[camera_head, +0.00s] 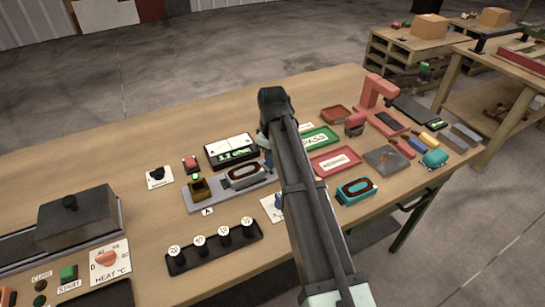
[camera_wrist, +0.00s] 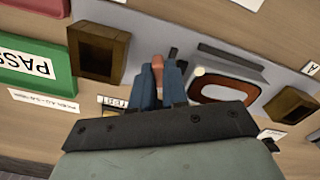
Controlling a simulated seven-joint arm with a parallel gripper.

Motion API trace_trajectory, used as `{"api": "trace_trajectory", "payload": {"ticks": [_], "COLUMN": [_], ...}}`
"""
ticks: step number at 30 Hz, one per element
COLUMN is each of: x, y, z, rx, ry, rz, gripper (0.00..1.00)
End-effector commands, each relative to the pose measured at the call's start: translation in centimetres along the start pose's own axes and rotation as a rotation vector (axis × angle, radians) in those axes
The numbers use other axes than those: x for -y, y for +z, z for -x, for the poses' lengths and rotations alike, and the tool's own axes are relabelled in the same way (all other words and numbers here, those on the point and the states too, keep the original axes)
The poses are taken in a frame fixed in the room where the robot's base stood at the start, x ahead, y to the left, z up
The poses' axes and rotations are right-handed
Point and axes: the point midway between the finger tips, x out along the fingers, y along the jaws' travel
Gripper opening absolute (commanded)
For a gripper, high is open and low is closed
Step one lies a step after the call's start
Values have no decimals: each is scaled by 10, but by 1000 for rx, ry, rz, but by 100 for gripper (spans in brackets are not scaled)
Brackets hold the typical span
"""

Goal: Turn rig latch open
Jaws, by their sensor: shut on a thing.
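The rig (camera_head: 195,203) is a grey base with brown blocks, standing mid-table; its base also shows in the wrist view (camera_wrist: 215,25). A detector with a dark red-brown oval ring (camera_head: 243,172) lies in it; the ring shows in the wrist view (camera_wrist: 196,90). My gripper (camera_head: 266,157) is at the rig's right end, pointing down, partly hidden by my arm. In the wrist view my gripper (camera_wrist: 160,75) has its blue fingers shut on the copper-coloured latch handle (camera_wrist: 157,66), beside the ring. The latch is hidden in the head view.
A green PASS tray (camera_head: 320,138) and a red tray (camera_head: 335,161) lie to the right. A teal detector (camera_head: 356,190) lies nearer the front. A black display box (camera_head: 231,151) stands behind the rig. A black knob strip (camera_head: 213,247) lies in front.

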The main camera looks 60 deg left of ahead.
Motion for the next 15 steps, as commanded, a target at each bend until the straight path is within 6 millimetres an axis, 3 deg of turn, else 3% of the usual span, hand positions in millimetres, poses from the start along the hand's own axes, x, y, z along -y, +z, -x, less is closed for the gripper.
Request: {"api": "trace_trajectory", "payload": {"ticks": [15], "x": [1], "y": [-1], "z": [0], "rx": [-1], "ry": [0], "rz": [-392], "gripper": [0]}}
